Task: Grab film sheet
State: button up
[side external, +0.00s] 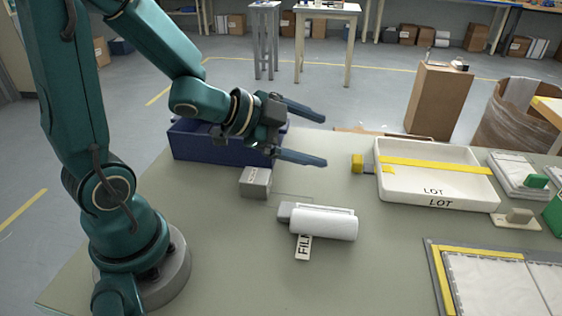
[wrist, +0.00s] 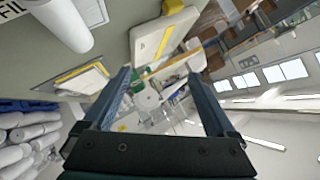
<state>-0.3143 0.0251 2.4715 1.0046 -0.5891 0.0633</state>
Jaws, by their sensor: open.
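A white film roll (side external: 325,223) lies on a grey holder on the table, with a tag reading "FIL" (side external: 303,247) hanging at its front. No separate loose film sheet can be made out. The roll also shows at the upper left of the wrist view (wrist: 62,22). My gripper (side external: 325,138) is open and empty, raised above the table behind the roll. Its two fingers point to the right and are well apart, not touching anything. In the wrist view the fingers (wrist: 165,92) frame the distant room.
A white tray marked LOT (side external: 440,190) with a yellow strip stands to the right. A grey block (side external: 256,182) sits left of the roll, and a blue bin (side external: 195,148) stands behind it. A yellow-edged frame (side external: 475,262) lies front right. The front middle of the table is clear.

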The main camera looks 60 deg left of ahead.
aim_at(298, 213)
jog(key=s+d+f+g+h, duration=0.1)
jog(key=f, duration=0.1)
jog(key=s+d+f+h, duration=0.1)
jog(key=s+f+h, duration=0.1)
jog(key=f, duration=0.1)
jog(key=s+d+f+g+h, duration=0.1)
jog(key=s+f+h, duration=0.1)
jog(key=shift+f+m+g, duration=0.2)
jog(key=shift+m+g, duration=0.1)
jog(key=f, duration=0.1)
jog(key=s+f+n, duration=0.1)
jog(key=s+f+n+h, duration=0.1)
jog(key=shift+s+a+f+g, duration=0.1)
jog(key=shift+a+f+g, duration=0.05)
jog(key=shift+a+g, duration=0.2)
jog(key=shift+x, duration=2.5)
jog(key=shift+a, duration=0.1)
jog(key=shift+c, duration=0.3)
grip_shut()
